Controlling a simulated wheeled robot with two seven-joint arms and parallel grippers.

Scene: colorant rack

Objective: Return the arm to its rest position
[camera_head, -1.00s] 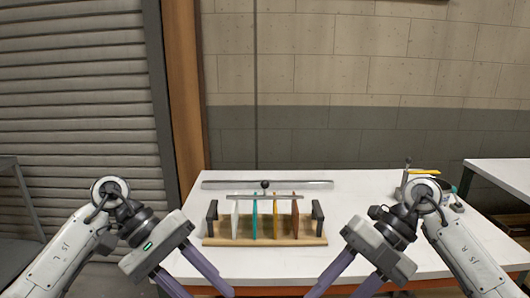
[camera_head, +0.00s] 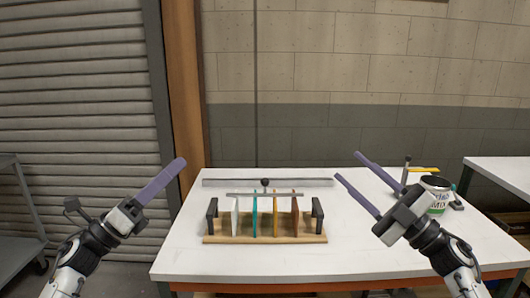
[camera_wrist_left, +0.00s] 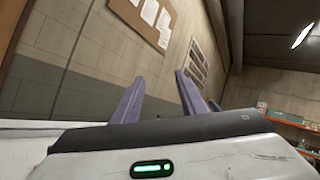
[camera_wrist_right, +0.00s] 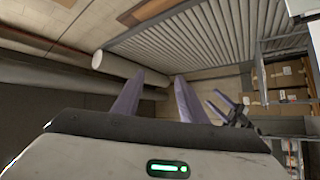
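My left gripper (camera_head: 180,163) is raised left of the table, in front of the shutter. Its two purple fingers stand apart and empty in the left wrist view (camera_wrist_left: 160,76). My right gripper (camera_head: 348,166) is raised over the right part of the table, its fingers apart and pointing up and left. The right wrist view (camera_wrist_right: 160,73) also shows nothing between them. The colorant rack (camera_head: 222,239) stands on the table, with a wooden base, dark end posts and several upright coloured panels. Both grippers are clear of it.
The white table (camera_head: 190,262) has bare room around the rack. A metal rail (camera_head: 220,183) lies behind it. A labelled can (camera_head: 437,195) stands at the right, partly behind my right gripper, near a yellow-handled tool (camera_head: 423,170). A grey cart (camera_head: 18,225) is at far left.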

